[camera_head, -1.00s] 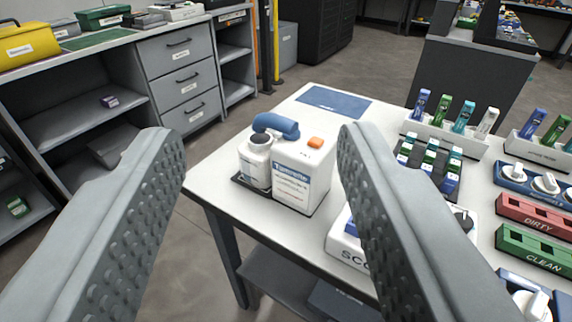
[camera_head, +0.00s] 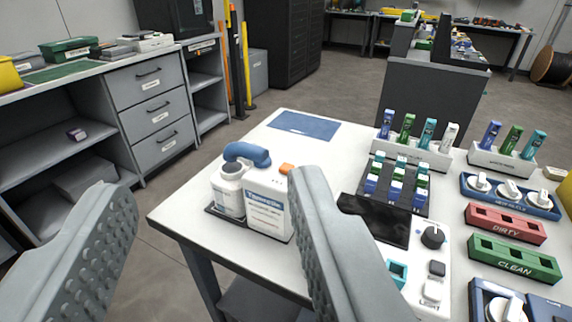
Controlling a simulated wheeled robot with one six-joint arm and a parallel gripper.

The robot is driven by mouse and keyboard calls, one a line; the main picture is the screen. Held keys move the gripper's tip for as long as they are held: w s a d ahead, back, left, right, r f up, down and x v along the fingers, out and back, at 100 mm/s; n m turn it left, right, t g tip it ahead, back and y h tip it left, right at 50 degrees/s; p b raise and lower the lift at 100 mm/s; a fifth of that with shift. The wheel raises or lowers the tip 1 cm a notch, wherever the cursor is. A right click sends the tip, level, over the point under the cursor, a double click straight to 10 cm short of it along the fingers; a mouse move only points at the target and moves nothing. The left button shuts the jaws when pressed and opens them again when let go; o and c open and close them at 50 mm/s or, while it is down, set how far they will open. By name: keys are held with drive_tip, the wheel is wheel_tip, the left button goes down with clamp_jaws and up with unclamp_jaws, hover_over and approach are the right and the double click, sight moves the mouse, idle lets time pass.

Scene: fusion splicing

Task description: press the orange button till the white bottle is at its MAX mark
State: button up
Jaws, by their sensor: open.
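The white bottle (camera_head: 229,196) stands upright on a dark tray at the left part of the white table, under the blue spout (camera_head: 247,153). Right beside it is the white dispenser box (camera_head: 266,208) with a printed label. The MAX mark and liquid level cannot be made out.
Right of the dispenser are a device with a dark screen and knob (camera_head: 433,237), racks of coloured tubes (camera_head: 410,147), a red DIRTY holder (camera_head: 506,224) and a green CLEAN holder (camera_head: 514,259). A blue mat (camera_head: 304,122) lies at the back, with clear table around it.

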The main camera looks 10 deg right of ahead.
clamp_jaws()
idle(1.8)
